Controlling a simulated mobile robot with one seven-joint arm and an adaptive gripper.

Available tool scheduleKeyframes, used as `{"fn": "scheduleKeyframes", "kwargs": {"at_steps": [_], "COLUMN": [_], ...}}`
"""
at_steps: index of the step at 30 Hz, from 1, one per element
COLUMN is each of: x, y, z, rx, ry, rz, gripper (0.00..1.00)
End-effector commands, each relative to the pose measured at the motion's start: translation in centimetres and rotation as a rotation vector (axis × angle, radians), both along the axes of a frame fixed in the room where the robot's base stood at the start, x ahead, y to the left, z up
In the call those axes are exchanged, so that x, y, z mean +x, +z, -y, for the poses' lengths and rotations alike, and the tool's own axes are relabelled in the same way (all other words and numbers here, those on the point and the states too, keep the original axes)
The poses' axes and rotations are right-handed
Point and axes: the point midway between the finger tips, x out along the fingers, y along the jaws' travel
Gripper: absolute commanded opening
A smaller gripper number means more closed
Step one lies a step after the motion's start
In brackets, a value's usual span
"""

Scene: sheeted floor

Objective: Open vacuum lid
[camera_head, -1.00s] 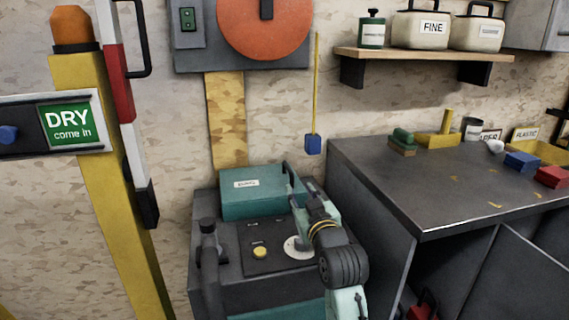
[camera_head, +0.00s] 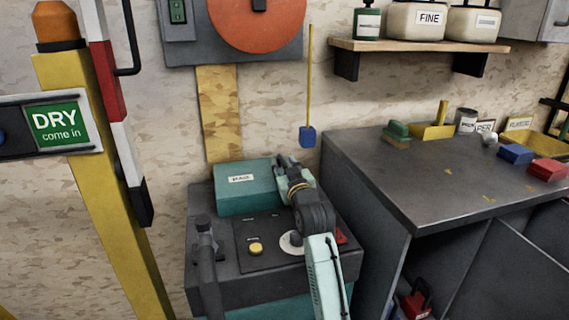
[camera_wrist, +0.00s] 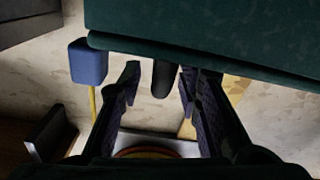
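The vacuum (camera_head: 222,275) is a dark grey and teal machine against the wall, with a yellow button and a white dial on top. Its teal lid (camera_head: 238,203), bearing a white label, looks shut at the back of the top. My gripper (camera_head: 287,163) is at the lid's right end, partly hidden by my arm. In the wrist view, my gripper (camera_wrist: 160,76) has its two fingers apart. A dark rounded piece (camera_wrist: 162,80) shows between them, beneath the edge of the teal lid (camera_wrist: 215,35); I cannot tell whether the fingers touch it.
A dark workbench (camera_head: 430,185) stands close on the right, with small coloured blocks on it. A yellow rod with a blue end (camera_head: 308,137) hangs on the wall behind. A yellow post (camera_head: 100,190) and a DRY sign (camera_head: 60,122) are at left.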

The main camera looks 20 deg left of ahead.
Motion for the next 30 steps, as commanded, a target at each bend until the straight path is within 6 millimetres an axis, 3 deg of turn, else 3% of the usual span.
{"fn": "scheduleKeyframes", "kwargs": {"at_steps": [9, 23, 30], "x": [0.26, 0.25, 0.26], "y": [-0.05, -0.04, -0.04], "z": [-0.15, -0.11, -0.08], "rx": [0.000, 0.000, -0.001], "ry": [0.000, -0.001, -0.001], "rz": [0.000, 0.000, 0.001], "gripper": [0.31, 0.01, 0.00]}}
